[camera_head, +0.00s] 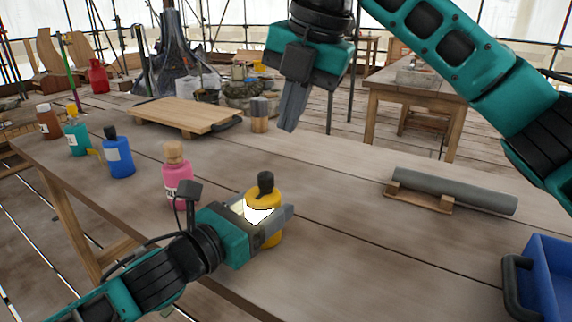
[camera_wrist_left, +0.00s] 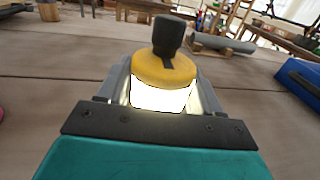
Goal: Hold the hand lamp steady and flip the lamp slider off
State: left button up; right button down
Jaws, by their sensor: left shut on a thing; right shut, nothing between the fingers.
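The hand lamp (camera_head: 265,198) is yellow with a black knob on top and a glowing white band; it stands upright at the table's near side. My left gripper (camera_head: 265,218) is shut around its body. In the left wrist view the lamp (camera_wrist_left: 165,72) sits between the fingers, its band bright white. A short dark strip (camera_wrist_left: 168,63) shows on its yellow top below the knob; I cannot tell for sure whether this is the slider. My right gripper (camera_head: 290,108) is shut and empty, pointing down above the table, up and right of the lamp and apart from it.
A pink bottle (camera_head: 177,185) stands just left of the lamp, with blue (camera_head: 118,158), teal (camera_head: 76,138) and brown (camera_head: 48,122) bottles farther left. A wooden board (camera_head: 185,115) lies behind. A grey cylinder (camera_head: 455,190) on a wooden cradle and a blue crate (camera_head: 545,285) are right. The table between is clear.

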aim_at(266, 182)
jog(key=w+d+m+g+y, duration=0.1)
jog(key=d+m, duration=0.3)
jog(key=m, duration=0.6)
jog(key=w+d+f+m+g+y, duration=0.1)
jog(key=w+d+m+y, duration=0.2)
jog(key=m, duration=0.8)
jog(key=shift+w+d+f+m+g+y, duration=0.25)
jog(key=shift+w+d+m+g+y, duration=0.05)
jog(key=shift+w+d, duration=0.65)
jog(key=shift+s, duration=0.1)
jog(key=s+a+f, duration=0.2)
jog(key=a+f, duration=0.6)
jog(key=a, duration=0.1)
jog(key=shift+s, duration=0.3)
